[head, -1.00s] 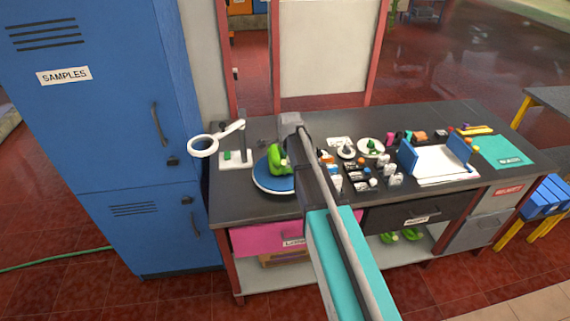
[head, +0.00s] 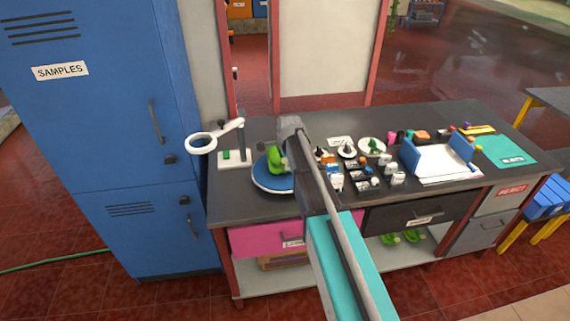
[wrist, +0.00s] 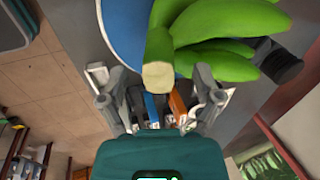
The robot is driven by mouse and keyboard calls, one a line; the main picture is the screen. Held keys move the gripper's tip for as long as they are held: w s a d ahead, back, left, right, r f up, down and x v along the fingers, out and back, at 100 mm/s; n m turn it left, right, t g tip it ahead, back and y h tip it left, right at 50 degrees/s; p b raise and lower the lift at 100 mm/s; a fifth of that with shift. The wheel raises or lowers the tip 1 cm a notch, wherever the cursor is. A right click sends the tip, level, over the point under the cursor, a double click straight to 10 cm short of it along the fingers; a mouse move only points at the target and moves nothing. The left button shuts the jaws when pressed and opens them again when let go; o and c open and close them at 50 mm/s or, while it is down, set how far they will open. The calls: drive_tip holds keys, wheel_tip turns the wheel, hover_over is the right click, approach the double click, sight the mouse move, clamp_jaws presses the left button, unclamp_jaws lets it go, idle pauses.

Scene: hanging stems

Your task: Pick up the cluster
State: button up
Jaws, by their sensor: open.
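The cluster is a bunch of green bananas (head: 275,159) on a round blue plate (head: 272,183) at the bench's left part. My arm partly covers it in the head view. In the wrist view the cluster (wrist: 215,45) fills the upper right, with its pale cut stem end (wrist: 158,76) facing the camera. My gripper (wrist: 153,88) is open, one finger left and one right of the stem end as seen there. I cannot tell whether either finger touches it. The blue plate (wrist: 127,35) shows behind. In the head view my fingers are hidden by the arm.
A white ring magnifier (head: 203,143) on a stand is left of the plate. Several small items, including a white dish (head: 371,147), crowd the bench to the right. A blue-sided holder (head: 437,158) stands further right. A tall blue cabinet (head: 110,130) borders the bench's left end.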

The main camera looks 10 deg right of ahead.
drive_tip(key=shift+w+f+b, duration=0.2)
drive_tip(key=shift+f+b, duration=0.25)
drive_tip(key=shift+f, duration=0.25)
clamp_jaws()
idle(0.4)
